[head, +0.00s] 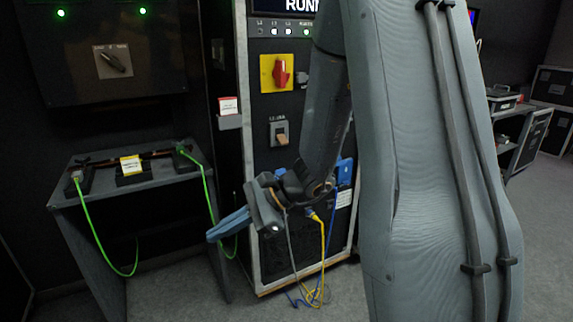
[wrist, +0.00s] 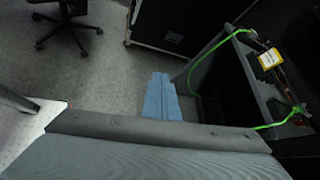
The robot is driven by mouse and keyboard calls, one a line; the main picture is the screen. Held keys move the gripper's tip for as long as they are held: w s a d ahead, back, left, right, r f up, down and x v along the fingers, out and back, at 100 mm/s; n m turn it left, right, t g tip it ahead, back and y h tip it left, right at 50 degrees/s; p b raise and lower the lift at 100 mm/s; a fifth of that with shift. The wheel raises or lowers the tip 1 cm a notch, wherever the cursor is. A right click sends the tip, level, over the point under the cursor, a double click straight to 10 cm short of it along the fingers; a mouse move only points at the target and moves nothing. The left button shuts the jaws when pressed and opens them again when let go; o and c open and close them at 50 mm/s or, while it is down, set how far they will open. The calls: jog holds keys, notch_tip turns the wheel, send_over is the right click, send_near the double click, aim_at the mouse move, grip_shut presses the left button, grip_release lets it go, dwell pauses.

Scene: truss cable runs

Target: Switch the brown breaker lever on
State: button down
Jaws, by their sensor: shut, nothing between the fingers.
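The brown breaker lever (head: 281,138) sits in a light grey breaker plate (head: 279,132) on the front of the dark cabinet in the head view. It appears to point downward; its on or off marking is too small to read. My gripper (head: 211,236) is shut and empty, with blue fingers, below and left of the lever and well apart from it. The fingers also show in the wrist view (wrist: 161,98), over the floor. The lever is not in the wrist view.
Above the breaker is a red rotary switch on a yellow plate (head: 277,72). A small grey table (head: 150,178) with green cables (head: 97,240) stands left of the cabinet. Yellow and blue cables (head: 322,260) hang low by the cabinet. An office chair (wrist: 66,22) stands on open floor.

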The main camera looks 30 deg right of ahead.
aim_at(282, 140)
jog(key=w+d+f+m+t+b, duration=0.1)
jog(key=w+d+m+t, duration=0.2)
jog(key=w, duration=0.2)
jog(key=w+d+m+t+b, duration=0.2)
jog(key=w+d+m+t, duration=0.1)
jog(key=w, duration=0.3)
jog(key=w+d+m+t+h+b, duration=0.2)
jog(key=w+d+m+t+h, duration=0.2)
jog(key=d, duration=0.9)
jog(key=w+d+f+m+t+h+b, duration=0.1)
jog(key=w+d+m+t+h+b, duration=0.2)
jog(key=d, duration=1)
jog(key=w+m+t+h, duration=0.2)
jog(key=m+t+h, duration=0.1)
jog(key=m, duration=0.2)
jog(key=shift+w+d+f, duration=0.25)
jog(key=shift+w, duration=0.05)
jog(key=shift+w, duration=0.1)
jog(key=w, duration=0.3)
jog(key=w+r, duration=0.1)
jog(key=w, duration=0.5)
jog(key=shift+w+a+r, duration=0.25)
jog(key=shift+w+r, duration=0.1)
jog(key=shift+r, duration=0.05)
jog(key=shift+s+r, duration=0.55)
jog(key=shift+r, duration=0.35)
jog(key=shift+s+r, duration=0.5)
jog(key=shift+r, duration=0.35)
